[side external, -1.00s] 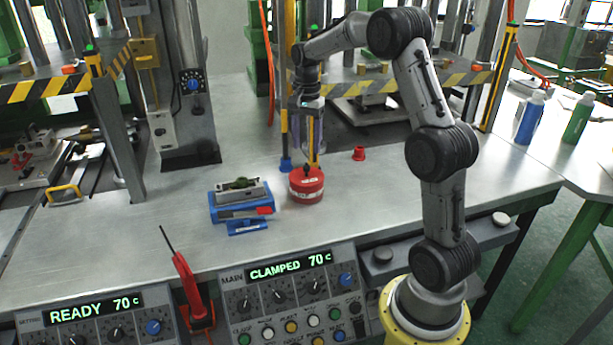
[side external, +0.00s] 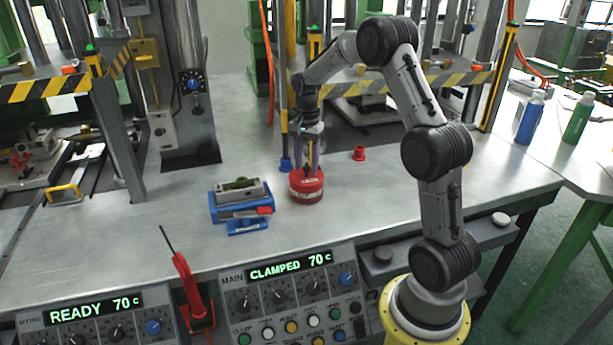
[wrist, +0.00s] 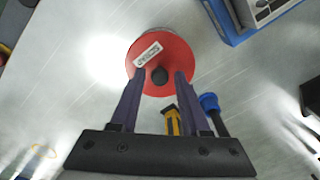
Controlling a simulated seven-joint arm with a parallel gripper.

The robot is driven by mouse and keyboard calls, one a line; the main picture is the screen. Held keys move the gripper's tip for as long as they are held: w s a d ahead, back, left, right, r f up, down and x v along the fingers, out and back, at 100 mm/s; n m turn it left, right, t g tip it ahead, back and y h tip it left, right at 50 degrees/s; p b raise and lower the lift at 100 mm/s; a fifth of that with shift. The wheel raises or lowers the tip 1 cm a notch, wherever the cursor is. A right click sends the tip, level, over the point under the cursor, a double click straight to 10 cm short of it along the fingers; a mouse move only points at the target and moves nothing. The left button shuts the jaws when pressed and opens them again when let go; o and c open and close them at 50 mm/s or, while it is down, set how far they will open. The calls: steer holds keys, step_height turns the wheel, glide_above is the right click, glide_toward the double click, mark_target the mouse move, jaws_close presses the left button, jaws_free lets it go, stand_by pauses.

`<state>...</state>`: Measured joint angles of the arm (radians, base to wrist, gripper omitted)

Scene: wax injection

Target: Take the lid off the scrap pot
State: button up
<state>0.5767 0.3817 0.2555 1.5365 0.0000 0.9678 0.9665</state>
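The scrap pot (side external: 306,194) is a round red pot with a pale label, standing upright on the metal bench. Its red lid (wrist: 172,57) shows from above in the wrist view, with a white label and a dark knob (wrist: 159,75) in the middle. The lid sits on the pot. My gripper (side external: 308,172) points down right over the pot. In the wrist view its two fingers (wrist: 157,82) are apart, one on either side of the knob, with gaps visible between them and it. I cannot tell how far the tips are above the lid.
A blue fixture (side external: 241,207) with a grey block on top stands left of the pot. A small red cup (side external: 359,153) lies to the right. A blue-tipped tool (side external: 286,165) and a yellow-and-black tool (wrist: 172,120) are behind the pot.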

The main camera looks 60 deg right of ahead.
jaws_close()
steer(key=shift+r, duration=0.1)
